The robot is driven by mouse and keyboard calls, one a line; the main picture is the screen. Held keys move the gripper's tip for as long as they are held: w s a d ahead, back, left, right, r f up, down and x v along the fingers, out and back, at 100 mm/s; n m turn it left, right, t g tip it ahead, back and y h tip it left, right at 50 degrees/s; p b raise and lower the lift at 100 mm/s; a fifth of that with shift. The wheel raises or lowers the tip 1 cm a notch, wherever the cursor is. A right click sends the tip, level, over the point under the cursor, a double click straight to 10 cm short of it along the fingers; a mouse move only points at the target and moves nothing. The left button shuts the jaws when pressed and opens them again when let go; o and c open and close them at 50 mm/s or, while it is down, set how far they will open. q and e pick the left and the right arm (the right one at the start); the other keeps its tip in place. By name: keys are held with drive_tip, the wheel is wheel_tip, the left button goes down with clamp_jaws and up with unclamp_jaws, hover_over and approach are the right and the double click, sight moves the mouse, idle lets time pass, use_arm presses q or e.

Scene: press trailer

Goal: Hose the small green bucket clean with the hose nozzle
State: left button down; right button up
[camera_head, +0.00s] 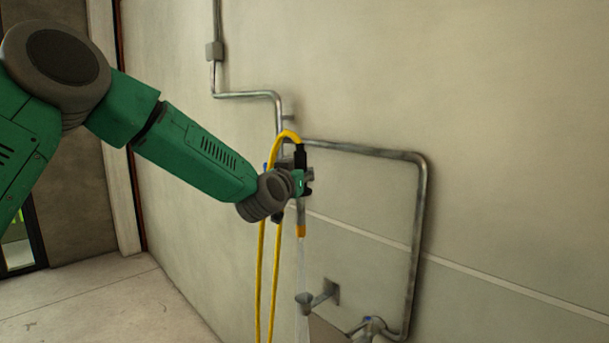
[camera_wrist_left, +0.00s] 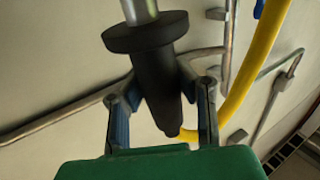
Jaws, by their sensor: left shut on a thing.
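The hose nozzle (camera_head: 301,213) hangs upright, tip down, in my left gripper (camera_head: 300,183). It has a black grip, a metal tube and a yellow tip. A thin, pale stream of water (camera_head: 302,268) falls from the tip. In the left wrist view, the two fingers of my left gripper (camera_wrist_left: 163,90) are shut around the nozzle's black grip (camera_wrist_left: 155,75). The yellow hose (camera_head: 262,270) loops over from the nozzle's top and hangs down; it also shows in the left wrist view (camera_wrist_left: 258,60). I cannot see the small green bucket. My right gripper is out of view.
Metal pipes (camera_head: 420,240) run along the beige wall close to the gripper. A metal wall bracket (camera_head: 318,297) sticks out below, beside the water. A brownish edge and a tap-like fitting (camera_head: 373,325) show at the bottom. Bare floor (camera_head: 110,300) lies at left.

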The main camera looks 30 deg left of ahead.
use_arm(q)
drive_tip(key=s+a, duration=0.3)
drive_tip(key=s, duration=0.5)
drive_tip(key=shift+s, duration=0.2)
idle(0.4)
